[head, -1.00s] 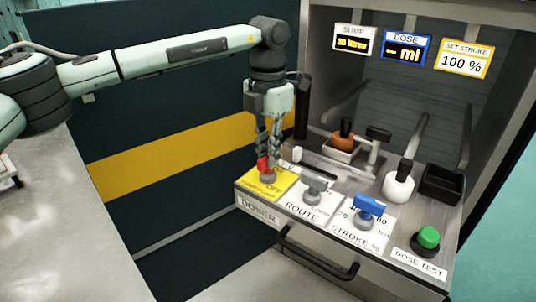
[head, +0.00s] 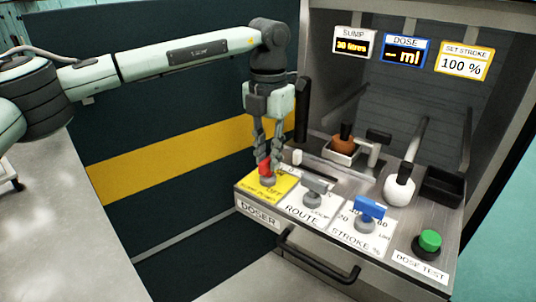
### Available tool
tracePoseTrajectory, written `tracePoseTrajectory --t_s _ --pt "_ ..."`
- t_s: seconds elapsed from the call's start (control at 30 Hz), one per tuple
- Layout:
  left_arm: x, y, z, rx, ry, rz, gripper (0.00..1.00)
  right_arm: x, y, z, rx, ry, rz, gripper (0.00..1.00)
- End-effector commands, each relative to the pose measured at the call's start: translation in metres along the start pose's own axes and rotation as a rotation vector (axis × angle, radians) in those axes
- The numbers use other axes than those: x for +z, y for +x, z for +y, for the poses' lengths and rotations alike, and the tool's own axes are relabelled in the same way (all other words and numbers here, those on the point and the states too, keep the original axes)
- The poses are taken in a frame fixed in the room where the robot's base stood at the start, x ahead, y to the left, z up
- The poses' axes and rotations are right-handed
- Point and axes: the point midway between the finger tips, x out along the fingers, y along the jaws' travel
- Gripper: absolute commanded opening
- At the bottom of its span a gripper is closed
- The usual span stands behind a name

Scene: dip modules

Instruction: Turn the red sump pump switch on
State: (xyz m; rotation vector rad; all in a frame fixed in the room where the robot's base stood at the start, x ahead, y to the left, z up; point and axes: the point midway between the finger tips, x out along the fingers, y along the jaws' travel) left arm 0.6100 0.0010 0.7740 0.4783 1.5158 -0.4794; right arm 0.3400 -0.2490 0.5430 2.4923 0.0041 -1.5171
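The red sump pump switch (head: 265,169) stands on a yellow plate (head: 253,188) at the left end of the doser panel. My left gripper (head: 268,160) points down right at the red knob, its fingers on either side of the knob's top. The fingers partly hide the knob, and I cannot tell whether they press on it. The sump display (head: 352,44) reads what looks like 20 litres. My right gripper is not in view.
Right of the red switch are a grey route knob (head: 314,187), a blue stroke knob (head: 370,209) and a green dose test button (head: 429,240). A black handle (head: 315,262) crosses the front.

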Motion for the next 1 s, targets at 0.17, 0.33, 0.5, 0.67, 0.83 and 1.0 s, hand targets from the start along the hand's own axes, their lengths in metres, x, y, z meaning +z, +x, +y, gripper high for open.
tracePoseTrajectory --t_s 0.17,0.33,0.5,0.67,0.83,1.0 --pt "0.000 0.000 0.000 0.000 0.001 0.001 0.34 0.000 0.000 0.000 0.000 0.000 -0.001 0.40" --pt "0.000 0.000 0.000 0.000 0.001 0.001 0.34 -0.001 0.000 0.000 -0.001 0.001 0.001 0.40" --pt "0.000 -0.012 0.000 0.001 0.001 -0.001 0.34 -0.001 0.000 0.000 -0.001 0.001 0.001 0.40" --pt "0.001 -0.043 0.000 0.002 0.001 -0.003 0.34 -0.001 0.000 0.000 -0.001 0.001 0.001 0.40" --pt "0.001 -0.079 0.000 0.001 0.001 -0.002 0.34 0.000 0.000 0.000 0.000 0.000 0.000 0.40" --pt "0.000 -0.106 0.000 0.001 0.001 0.000 0.34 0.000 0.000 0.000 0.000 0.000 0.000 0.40"
